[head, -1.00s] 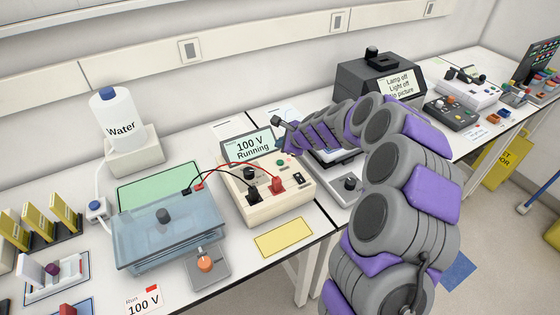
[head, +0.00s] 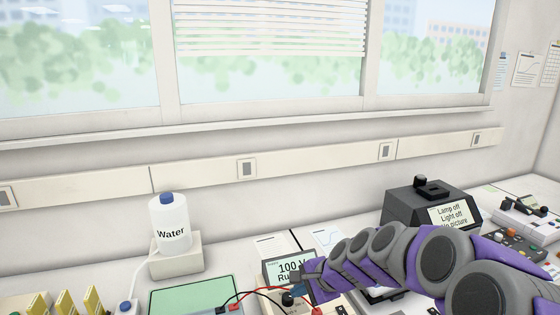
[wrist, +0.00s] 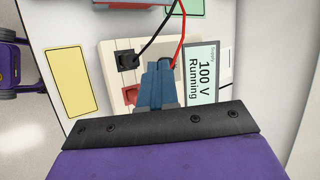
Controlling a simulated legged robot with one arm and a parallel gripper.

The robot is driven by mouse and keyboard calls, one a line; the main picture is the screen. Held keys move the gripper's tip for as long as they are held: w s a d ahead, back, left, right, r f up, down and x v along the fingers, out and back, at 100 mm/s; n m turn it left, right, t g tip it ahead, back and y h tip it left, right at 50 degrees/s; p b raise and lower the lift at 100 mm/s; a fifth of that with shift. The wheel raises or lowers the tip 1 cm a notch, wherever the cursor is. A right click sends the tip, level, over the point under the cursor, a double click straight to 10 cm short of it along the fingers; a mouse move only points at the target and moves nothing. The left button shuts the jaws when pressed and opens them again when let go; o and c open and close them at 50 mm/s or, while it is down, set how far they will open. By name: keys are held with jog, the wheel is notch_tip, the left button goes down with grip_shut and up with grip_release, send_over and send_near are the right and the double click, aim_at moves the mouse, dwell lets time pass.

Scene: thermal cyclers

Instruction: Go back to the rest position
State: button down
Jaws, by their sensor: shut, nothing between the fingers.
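My gripper (head: 302,284) is at the end of my grey and purple arm, which reaches in from the lower right in the head view. It is in front of the power supply (head: 275,305), whose screen reads "100 V Running". In the wrist view my gripper (wrist: 157,70) shows as blue fingers, shut and empty, over the cream power supply (wrist: 113,60). A black lead and a red lead run from the supply. The fingers hide part of its face in the wrist view.
A water bottle (head: 170,223) stands on a cream base at the left. A dark box (head: 418,207) with a "Lamp off" label stands at the right. A yellow card (wrist: 70,80) lies on the bench beside the supply. Windows and a wall rail are behind.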

jog(key=s+r+n+g+h, duration=0.25)
jog(key=s+n, duration=0.45)
jog(key=s, duration=1)
jog(key=s+d+f+n+g+h, duration=0.1)
jog(key=s+d, duration=0.3)
jog(key=s, duration=0.6)
jog(key=s+d+n+g+h, duration=0.2)
jog(key=s+d+n+g, duration=0.1)
jog(key=s, duration=0.7)
jog(key=shift+s+d+f+n+h, duration=0.35)
jog(key=shift+d+n, duration=0.35)
jog(key=shift+d, duration=0.25)
